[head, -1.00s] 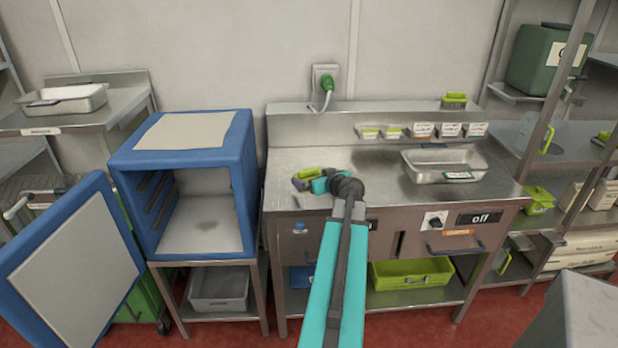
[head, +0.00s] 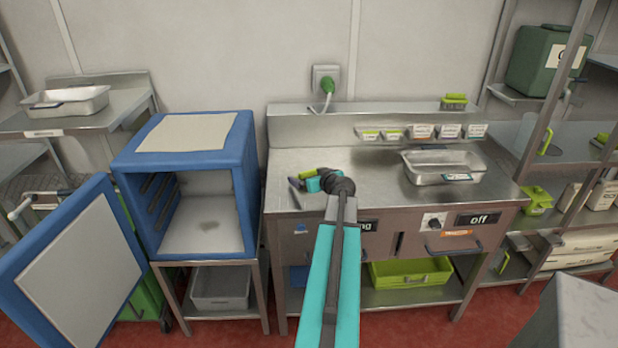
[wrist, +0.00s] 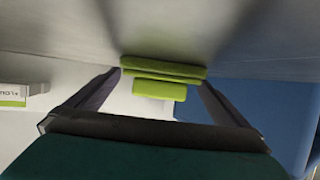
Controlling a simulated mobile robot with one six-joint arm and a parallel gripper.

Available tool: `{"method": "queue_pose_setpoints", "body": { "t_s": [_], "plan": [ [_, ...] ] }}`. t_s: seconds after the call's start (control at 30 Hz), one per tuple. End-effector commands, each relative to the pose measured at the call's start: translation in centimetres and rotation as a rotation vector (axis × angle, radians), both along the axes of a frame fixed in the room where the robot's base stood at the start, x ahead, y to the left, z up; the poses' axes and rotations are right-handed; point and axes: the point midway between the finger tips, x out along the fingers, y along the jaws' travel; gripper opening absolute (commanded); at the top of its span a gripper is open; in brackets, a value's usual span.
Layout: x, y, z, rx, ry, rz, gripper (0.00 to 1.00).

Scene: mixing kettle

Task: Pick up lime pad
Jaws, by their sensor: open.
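The lime pad (wrist: 163,73) shows in the wrist view as a lime block with a thicker upper slab and a smaller lower part. It lies between the two dark fingers of my gripper (wrist: 160,82), which are spread apart. Whether either finger touches it is unclear. In the head view, my gripper (head: 303,184) is low over the left part of the steel counter (head: 380,190). A small lime piece (head: 308,173) shows beside it there, mostly hidden by my teal and dark wrist.
A steel pan (head: 443,166) stands on the counter's right side. A lime-topped brush (head: 454,101) sits on the back ledge above small labelled bins (head: 422,131). An open blue cabinet (head: 185,190) stands to the left. The counter's middle is clear.

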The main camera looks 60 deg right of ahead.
Motion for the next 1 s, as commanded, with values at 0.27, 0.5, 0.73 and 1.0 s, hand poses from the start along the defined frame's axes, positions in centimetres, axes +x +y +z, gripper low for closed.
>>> {"method": "queue_pose_setpoints", "body": {
  "t_s": [0.27,0.5,0.73,1.0],
  "plan": [
    [0.61,-0.3,-0.32,0.0,0.0,0.001,1.0],
    [0.58,-0.29,-0.31,0.0,0.0,0.0,1.0],
    [0.57,-0.29,-0.3,0.0,0.0,0.0,0.95],
    [0.57,-0.3,-0.29,0.0,0.0,0.0,0.52]
  ]
}}
